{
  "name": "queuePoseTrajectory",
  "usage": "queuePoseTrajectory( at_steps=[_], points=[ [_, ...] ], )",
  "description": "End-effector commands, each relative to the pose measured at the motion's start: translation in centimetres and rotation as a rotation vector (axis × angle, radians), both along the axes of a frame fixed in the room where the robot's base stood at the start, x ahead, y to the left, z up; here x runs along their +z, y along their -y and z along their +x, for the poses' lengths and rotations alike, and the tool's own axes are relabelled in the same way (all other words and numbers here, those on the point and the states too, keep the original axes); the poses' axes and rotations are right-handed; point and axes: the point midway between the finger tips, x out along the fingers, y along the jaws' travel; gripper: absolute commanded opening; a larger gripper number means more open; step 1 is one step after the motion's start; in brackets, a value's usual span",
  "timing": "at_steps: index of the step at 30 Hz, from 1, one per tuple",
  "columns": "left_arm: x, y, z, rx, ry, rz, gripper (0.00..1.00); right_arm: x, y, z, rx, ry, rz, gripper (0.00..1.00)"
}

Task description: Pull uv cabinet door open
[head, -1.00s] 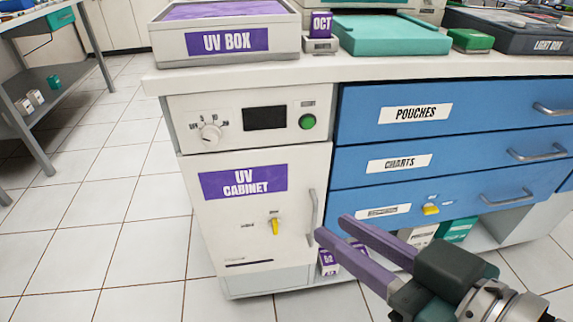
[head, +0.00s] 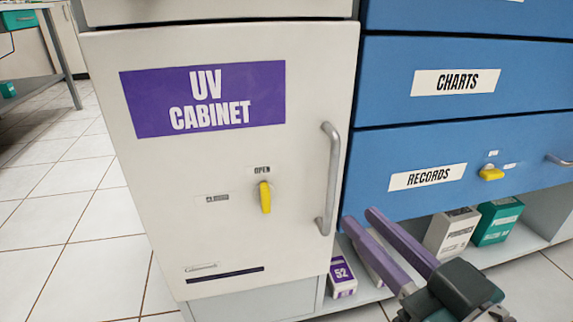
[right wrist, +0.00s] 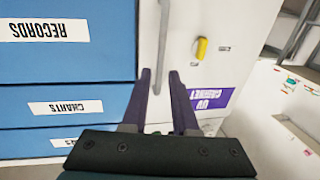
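The white UV cabinet door (head: 160,190) is shut and fills the middle of the head view, with a purple label. Its grey vertical bar handle (head: 330,180) is on the door's right side. A yellow latch knob (head: 265,197) stands upright under the word OPEN. My right gripper (head: 359,221) has purple fingers parted and empty, just right of the handle's lower end in the head view. In the right wrist view the handle (right wrist: 162,45) appears beyond and between the open fingertips (right wrist: 160,75); I see no contact. My left gripper is not in view.
Blue drawers (head: 440,140) adjoin the cabinet on the right, one with a yellow knob (head: 491,174). Below them a shelf holds a purple-and-white box (head: 342,277), a grey box (head: 450,233) and a green box (head: 497,221). Tiled floor (head: 60,230) is clear to the left.

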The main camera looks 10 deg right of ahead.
Motion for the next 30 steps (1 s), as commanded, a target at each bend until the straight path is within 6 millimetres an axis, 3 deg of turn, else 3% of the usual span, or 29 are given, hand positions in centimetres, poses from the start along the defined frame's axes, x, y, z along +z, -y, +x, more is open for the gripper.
queuePoseTrajectory(
  at_steps=[6, 12, 24, 30],
  points=[
    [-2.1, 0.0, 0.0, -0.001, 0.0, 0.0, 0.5, -0.2, -1.0, 4.3, -0.002, 0.005, 0.003, 0.27],
    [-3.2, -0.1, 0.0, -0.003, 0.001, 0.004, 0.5, -0.1, -1.7, 7.1, -0.001, 0.003, 0.002, 0.27],
    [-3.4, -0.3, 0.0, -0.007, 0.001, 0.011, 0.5, 0.1, -1.9, 8.0, 0.001, -0.001, 0.001, 0.27],
    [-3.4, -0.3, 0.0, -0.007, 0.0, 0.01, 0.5, 0.0, -1.9, 8.0, 0.001, -0.001, 0.001, 0.05]
  ],
)
